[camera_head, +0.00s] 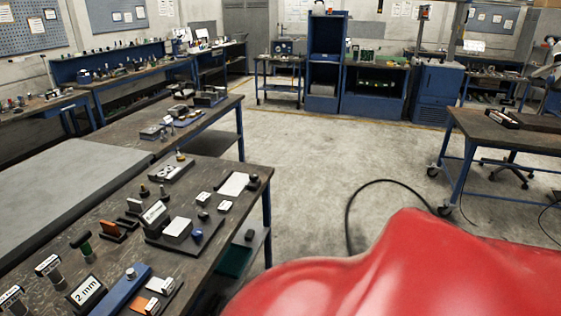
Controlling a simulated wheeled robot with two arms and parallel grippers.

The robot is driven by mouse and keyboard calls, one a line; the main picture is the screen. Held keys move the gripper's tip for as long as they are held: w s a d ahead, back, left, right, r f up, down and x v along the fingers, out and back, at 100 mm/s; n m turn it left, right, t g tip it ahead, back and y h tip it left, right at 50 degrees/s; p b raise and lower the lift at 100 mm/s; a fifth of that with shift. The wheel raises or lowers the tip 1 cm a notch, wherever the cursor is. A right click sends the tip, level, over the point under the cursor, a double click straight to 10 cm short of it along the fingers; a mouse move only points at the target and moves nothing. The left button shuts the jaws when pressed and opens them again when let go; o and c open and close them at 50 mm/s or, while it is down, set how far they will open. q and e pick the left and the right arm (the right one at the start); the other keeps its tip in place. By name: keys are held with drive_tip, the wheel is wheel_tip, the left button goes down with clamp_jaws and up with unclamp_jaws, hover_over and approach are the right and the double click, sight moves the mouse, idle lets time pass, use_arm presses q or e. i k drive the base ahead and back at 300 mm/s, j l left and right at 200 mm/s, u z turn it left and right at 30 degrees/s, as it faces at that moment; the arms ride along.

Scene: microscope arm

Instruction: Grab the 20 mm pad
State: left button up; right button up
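I cannot pick out a pad labelled 20 mm; most labels are too small to read. A dark block with a white label reading "2 mm" (87,292) stands near the front of the dark workbench (85,203) at left. Two posts with white labels, one post (48,265) and another post (12,297), stand to its left, their text unclear. A blue bar (121,290) lies to its right, beside a small tray with orange and white pieces (155,290). Neither of my grippers is in view.
White blocks (178,228) and a labelled block (154,212) sit mid-bench. A grey flat surface (62,185) adjoins the bench at left. A second table (515,135) stands at right, with a black cable (349,205) on the open floor between.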

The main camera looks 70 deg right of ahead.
sight(226, 206)
drive_tip(key=z, duration=1.8)
drive_tip(key=i, duration=0.3)
